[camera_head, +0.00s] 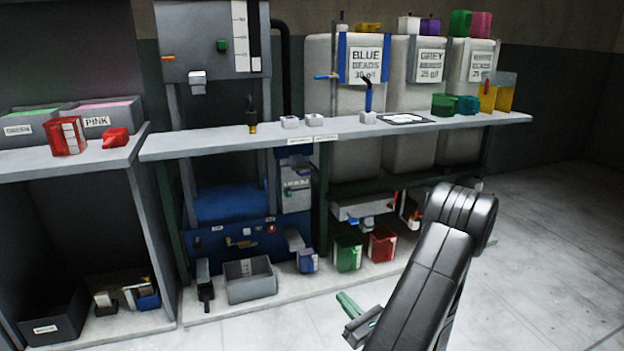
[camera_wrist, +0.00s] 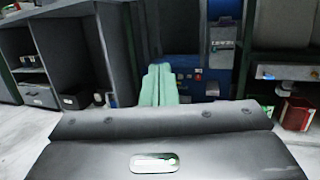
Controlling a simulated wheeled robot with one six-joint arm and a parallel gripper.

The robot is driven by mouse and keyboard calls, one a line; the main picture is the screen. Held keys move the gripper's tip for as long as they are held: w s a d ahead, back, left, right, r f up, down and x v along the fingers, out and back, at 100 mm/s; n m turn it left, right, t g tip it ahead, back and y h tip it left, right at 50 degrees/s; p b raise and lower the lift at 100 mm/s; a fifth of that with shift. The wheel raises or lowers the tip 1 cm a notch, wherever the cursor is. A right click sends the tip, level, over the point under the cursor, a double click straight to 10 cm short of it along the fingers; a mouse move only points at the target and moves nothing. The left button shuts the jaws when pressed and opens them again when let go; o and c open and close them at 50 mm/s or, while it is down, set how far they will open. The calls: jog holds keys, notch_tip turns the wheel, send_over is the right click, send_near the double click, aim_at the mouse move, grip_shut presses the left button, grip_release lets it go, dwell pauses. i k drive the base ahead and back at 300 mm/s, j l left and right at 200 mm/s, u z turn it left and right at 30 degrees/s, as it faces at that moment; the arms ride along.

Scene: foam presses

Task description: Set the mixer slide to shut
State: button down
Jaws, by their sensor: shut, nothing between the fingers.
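My gripper (camera_head: 347,303) has pale green fingers and is low over the floor, in front of the shelf unit. In the wrist view its fingers (camera_wrist: 159,84) are together with nothing between them. A narrow grey box (camera_head: 296,196) with an unreadable label, perhaps the mixer, hangs under the counter, right of the blue lower panel (camera_head: 262,238). A small purple part near its top (camera_head: 304,171) may be its slide; I cannot tell its position. The box also shows in the wrist view (camera_wrist: 223,48), right of my fingers and well beyond them.
The counter (camera_head: 220,146) runs across above the box. A grey bin (camera_head: 250,281), a blue cup (camera_head: 307,261), a green cup (camera_head: 347,253) and a red cup (camera_head: 382,244) stand on the low shelf. The floor at right (camera_head: 545,235) is clear.

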aim_at(295, 170)
jog(key=i+j+z, duration=0.25)
jog(key=i+j, duration=0.4)
jog(key=i, duration=0.3)
jog(key=i+j+z, duration=0.3)
jog(key=i+j, duration=0.55)
